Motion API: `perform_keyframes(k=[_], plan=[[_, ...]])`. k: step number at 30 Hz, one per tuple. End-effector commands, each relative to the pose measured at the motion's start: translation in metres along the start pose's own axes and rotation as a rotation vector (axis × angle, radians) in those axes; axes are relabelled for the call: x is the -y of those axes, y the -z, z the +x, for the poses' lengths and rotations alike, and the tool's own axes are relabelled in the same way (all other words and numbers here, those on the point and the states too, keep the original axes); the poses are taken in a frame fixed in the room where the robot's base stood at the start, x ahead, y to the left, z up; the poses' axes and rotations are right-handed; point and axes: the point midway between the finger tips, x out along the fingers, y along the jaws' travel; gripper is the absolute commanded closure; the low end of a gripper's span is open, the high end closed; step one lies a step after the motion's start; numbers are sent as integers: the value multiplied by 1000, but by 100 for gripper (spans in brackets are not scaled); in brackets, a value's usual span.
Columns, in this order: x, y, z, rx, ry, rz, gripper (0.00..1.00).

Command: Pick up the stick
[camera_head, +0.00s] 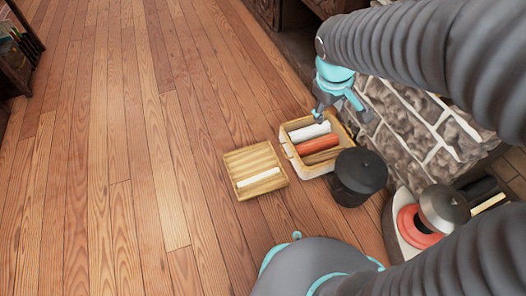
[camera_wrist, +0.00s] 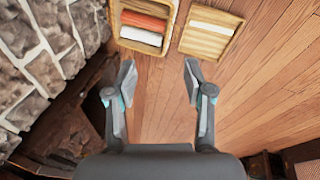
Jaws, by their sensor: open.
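A thin pale stick (camera_head: 258,178) lies in a shallow slatted wooden tray (camera_head: 240,157) on the floor. It also shows in the wrist view (camera_wrist: 212,28), in the tray at upper right. A deeper wooden box (camera_head: 287,146) beside the tray holds a white roll (camera_head: 310,132), a red roll (camera_head: 317,146) and a brown piece (camera_head: 320,157). The white roll (camera_wrist: 141,36) and red roll (camera_wrist: 144,20) show at the top of the wrist view. My gripper (camera_head: 339,107) is open and empty, above the back of the box by the stone wall. Its fingers (camera_wrist: 159,78) are spread apart.
A black lidded pot (camera_head: 358,172) stands close to the box's right front. A stone wall (camera_head: 410,125) rises behind it. A pale object with a red ring (camera_head: 415,225) is at lower right. A dark shelf (camera_head: 15,55) is at far left. The wooden floor at left is clear.

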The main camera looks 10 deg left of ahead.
Motion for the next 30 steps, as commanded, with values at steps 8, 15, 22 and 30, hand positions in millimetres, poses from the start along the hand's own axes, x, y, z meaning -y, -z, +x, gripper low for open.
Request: perform_keyframes(k=[8,15,22,30], plan=[[42,78,82,87,8,-385,48],[104,128,162,147,15,-725,48],[180,154,246,199,24,-1054,48],[254,154,324,241,34,-1351,48]])
